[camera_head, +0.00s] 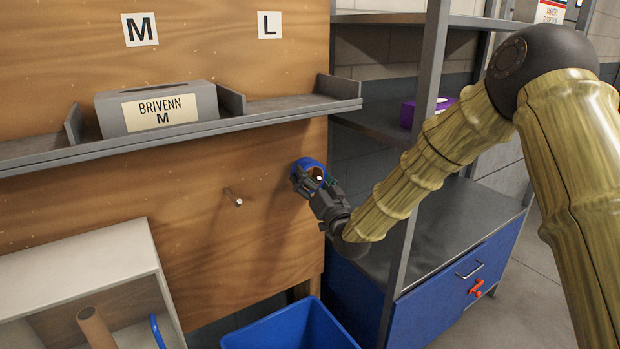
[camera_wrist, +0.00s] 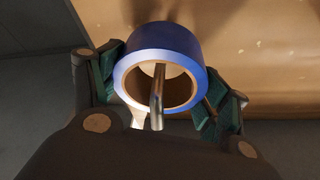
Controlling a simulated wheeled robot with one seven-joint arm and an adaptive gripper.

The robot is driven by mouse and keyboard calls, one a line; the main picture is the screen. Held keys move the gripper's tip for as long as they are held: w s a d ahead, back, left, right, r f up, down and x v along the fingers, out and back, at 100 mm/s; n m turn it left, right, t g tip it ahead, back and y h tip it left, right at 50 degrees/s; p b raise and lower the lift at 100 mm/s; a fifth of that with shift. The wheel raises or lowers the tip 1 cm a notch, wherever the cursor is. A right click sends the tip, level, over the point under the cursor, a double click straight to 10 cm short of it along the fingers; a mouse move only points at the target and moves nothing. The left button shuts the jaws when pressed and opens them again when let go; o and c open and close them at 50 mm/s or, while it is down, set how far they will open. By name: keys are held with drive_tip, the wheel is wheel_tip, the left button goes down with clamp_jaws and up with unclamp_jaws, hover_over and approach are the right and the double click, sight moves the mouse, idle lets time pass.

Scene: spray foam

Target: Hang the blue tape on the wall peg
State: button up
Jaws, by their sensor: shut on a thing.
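The blue tape (camera_head: 312,162) is a roll with a brown core, held near the wooden wall panel. My gripper (camera_head: 309,180) is shut on it. In the wrist view, my gripper (camera_wrist: 161,90) has a green-padded finger on either side of the blue tape (camera_wrist: 165,38). A metal wall peg (camera_wrist: 157,95) passes through the roll's hole towards the camera; its pale tip (camera_head: 319,178) shows in the head view. I cannot tell whether the tape's core touches the peg. Another bare peg (camera_head: 233,198) sticks out of the panel to the left.
A grey wall shelf (camera_head: 40,150) with a BRIVENN M box (camera_head: 155,107) runs above. Below are a blue bin (camera_head: 290,328) and a pale open box (camera_head: 75,262). A metal rack (camera_head: 420,110) with a blue drawer (camera_head: 455,275) stands right, close to my arm.

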drive_tip(key=shift+f+b, duration=0.95)
drive_tip(key=shift+f, duration=0.45)
idle(0.6)
idle(0.3)
drive_tip(key=o, duration=1.2)
drive_tip(key=shift+s+d, duration=0.15)
drive_tip(key=shift+s, duration=0.05)
drive_tip(key=shift+s+d, duration=1)
drive_tip(key=shift+s, duration=0.4)
drive_tip(key=shift+s+d, duration=1.05)
drive_tip(key=shift+s, duration=0.4)
drive_tip(key=shift+s+d, duration=1)
drive_tip(key=shift+s, duration=0.4)
